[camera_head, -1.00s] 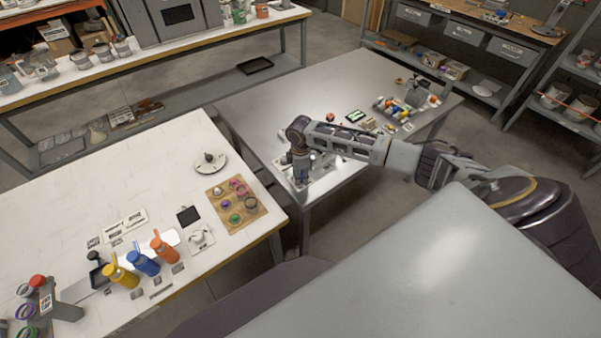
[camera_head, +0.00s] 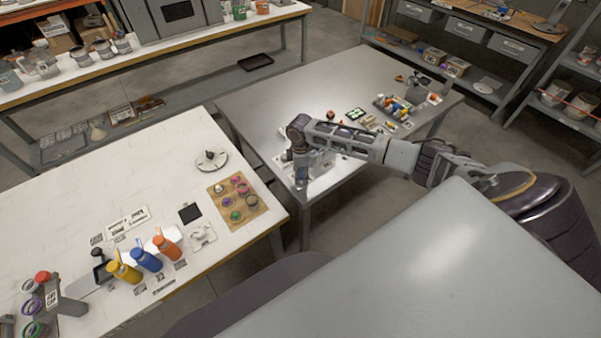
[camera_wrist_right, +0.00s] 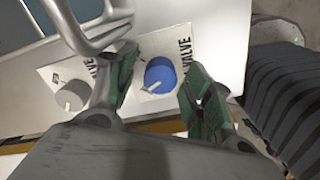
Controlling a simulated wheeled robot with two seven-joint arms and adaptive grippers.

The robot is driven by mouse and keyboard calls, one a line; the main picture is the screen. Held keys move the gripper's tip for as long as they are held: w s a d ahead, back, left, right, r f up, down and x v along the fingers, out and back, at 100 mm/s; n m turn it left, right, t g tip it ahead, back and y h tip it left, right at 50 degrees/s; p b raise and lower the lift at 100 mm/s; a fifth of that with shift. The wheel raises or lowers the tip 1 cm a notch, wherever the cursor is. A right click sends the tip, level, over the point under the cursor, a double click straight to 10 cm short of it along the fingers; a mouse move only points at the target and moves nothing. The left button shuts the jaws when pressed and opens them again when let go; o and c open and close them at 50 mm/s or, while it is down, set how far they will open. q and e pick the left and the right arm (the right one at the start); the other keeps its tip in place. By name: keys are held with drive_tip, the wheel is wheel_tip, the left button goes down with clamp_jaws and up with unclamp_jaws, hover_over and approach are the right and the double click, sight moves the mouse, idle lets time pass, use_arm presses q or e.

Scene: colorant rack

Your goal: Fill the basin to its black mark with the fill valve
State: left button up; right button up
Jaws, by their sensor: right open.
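A round blue knob (camera_wrist_right: 159,75) with a white pointer line sits on a white label in the right wrist view. The word VALVE is readable beside it; the rest of the lettering is hidden. A grey knob (camera_wrist_right: 73,96) sits on another label to its left. My right gripper (camera_wrist_right: 160,68) is open, with its green-padded fingers on either side of the blue knob; I cannot tell whether they touch it. In the head view my right gripper (camera_head: 301,178) points down at the near edge of the metal table. The basin and its black mark cannot be made out. My left gripper is not in view.
A curved metal bar (camera_wrist_right: 85,25) crosses the upper left of the wrist view. The metal table (camera_head: 262,100) carries a tray of coloured items (camera_head: 398,106) farther back. A white table (camera_head: 70,200) at left holds several bottles and a wooden board (camera_head: 237,217).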

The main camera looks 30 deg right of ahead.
wheel_tip(320, 180, up, 12)
idle(0.9)
idle(6.6)
